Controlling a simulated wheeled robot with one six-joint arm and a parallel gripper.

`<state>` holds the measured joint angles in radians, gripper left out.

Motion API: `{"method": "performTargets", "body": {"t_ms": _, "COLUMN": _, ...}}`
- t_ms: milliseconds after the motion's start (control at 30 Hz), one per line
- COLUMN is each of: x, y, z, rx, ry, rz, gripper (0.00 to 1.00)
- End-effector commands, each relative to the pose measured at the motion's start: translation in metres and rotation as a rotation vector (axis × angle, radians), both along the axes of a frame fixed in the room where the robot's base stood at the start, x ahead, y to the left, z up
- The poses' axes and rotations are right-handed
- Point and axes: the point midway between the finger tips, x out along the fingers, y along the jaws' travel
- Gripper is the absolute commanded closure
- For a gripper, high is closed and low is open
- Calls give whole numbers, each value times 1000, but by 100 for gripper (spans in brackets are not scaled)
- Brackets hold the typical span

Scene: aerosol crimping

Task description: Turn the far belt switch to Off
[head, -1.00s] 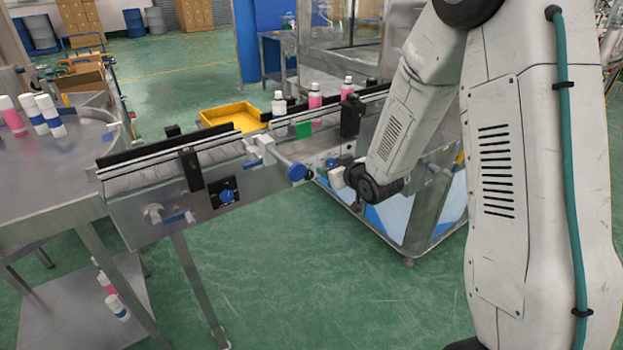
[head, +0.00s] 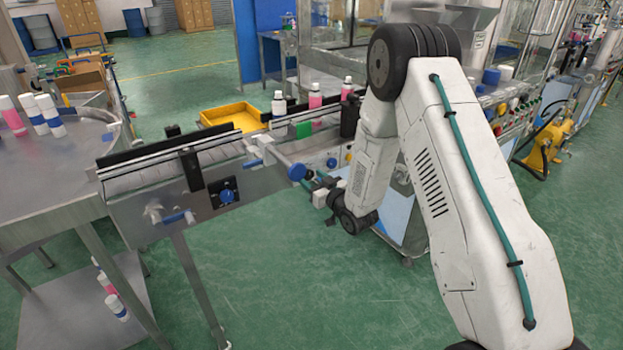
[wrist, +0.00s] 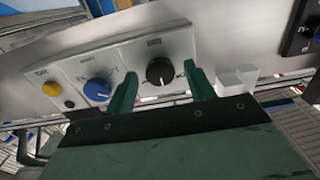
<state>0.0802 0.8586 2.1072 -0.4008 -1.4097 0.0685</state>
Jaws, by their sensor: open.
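A light grey control panel (wrist: 130,50) fills the upper middle of the wrist view. It carries a black knob (wrist: 160,72), a blue knob (wrist: 97,89) and a yellow button (wrist: 51,89). Its labels are too small to read, so I cannot tell which knob is the far belt switch. My gripper (wrist: 161,72) is open, its green fingers on either side of the black knob in the picture; contact is not clear. In the head view, the panel's blue knob (head: 331,162) shows beyond my gripper (head: 315,183), and the black knob is hidden.
A black plate with another blue knob (head: 227,196) sits on the near conveyor (head: 150,208); the plate's edge (wrist: 298,30) shows in the wrist view. A round blue handle (head: 297,172) juts out beside my gripper. Bottles (head: 315,97) stand on the belt behind. The floor in front is clear.

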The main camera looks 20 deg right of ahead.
Motion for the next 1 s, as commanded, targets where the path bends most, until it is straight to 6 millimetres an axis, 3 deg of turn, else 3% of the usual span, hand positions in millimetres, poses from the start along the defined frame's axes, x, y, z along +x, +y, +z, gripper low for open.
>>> {"method": "performTargets", "body": {"t_ms": 367, "x": 9, "y": 3, "z": 0, "rx": 0, "ry": 1, "rz": -1, "gripper": 46}}
{"method": "performTargets", "body": {"t_ms": 533, "x": 9, "y": 3, "z": 0, "rx": 0, "ry": 1, "rz": -1, "gripper": 88}}
{"method": "performTargets", "body": {"t_ms": 567, "x": 9, "y": 3, "z": 0, "rx": 0, "ry": 1, "rz": -1, "gripper": 91}}
{"method": "performTargets", "body": {"t_ms": 1000, "x": 9, "y": 2, "z": 0, "rx": -75, "ry": -24, "rz": -1, "gripper": 91}}
